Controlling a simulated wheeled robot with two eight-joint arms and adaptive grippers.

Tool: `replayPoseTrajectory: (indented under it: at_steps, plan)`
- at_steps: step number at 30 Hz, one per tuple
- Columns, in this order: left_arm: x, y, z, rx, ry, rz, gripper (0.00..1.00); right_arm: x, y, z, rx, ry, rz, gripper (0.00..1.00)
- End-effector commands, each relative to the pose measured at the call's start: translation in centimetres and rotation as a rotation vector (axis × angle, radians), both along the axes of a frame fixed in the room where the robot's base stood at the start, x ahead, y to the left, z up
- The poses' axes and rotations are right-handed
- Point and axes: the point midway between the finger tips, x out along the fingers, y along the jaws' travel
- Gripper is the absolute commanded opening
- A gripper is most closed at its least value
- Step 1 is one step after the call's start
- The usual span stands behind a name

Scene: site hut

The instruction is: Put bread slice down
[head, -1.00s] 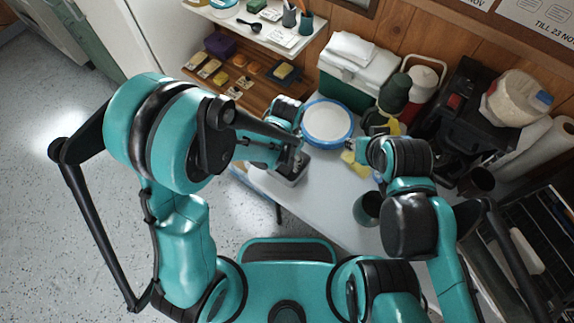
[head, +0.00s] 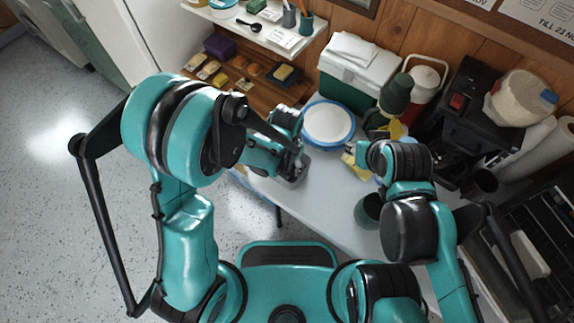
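I cannot make out a bread slice for certain. A white plate with a blue rim (head: 328,123) lies on the table between my grippers and looks empty. My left gripper (head: 299,165) points down at the table's left edge, over a small grey container (head: 293,180) that its arm partly hides. My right gripper (head: 358,150) is right of the plate, close to a yellow piece (head: 354,168); I cannot tell whether it touches it. The fingers of both grippers are too small and hidden to read.
A green cooler box (head: 357,75), a dark green bottle (head: 396,95) and a red-and-white jug (head: 425,80) stand behind the plate. A dark green mug (head: 369,209) is near the front. The front-middle table (head: 325,195) is clear.

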Motion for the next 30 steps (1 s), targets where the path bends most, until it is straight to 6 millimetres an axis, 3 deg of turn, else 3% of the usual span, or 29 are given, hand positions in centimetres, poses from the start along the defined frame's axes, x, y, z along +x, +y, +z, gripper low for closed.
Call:
replayPoseTrajectory:
  at_steps: [5, 15, 21, 26, 30]
  plan:
    - [0.0, 0.0, 2.7, 0.000, 0.000, 0.000, 0.58, 0.0, 0.0, 1.4, 0.000, 0.000, 0.000, 0.35]
    - [0.0, 0.0, 10.0, 0.000, 0.000, 0.000, 0.58, 0.0, 0.0, 4.3, 0.000, 0.000, 0.000, 0.35]
    - [0.0, 0.0, 12.0, 0.000, 0.000, 0.000, 0.58, 0.0, 0.0, 4.9, 0.000, 0.000, 0.000, 0.35]
    - [0.0, 0.0, 12.3, 0.000, 0.000, 0.000, 0.58, 0.0, 0.0, 5.0, 0.000, 0.000, 0.000, 0.35]
    - [0.1, 1.0, 13.4, -0.012, -0.025, 0.032, 0.58, 0.0, 0.0, 4.9, 0.000, 0.000, 0.000, 0.35]
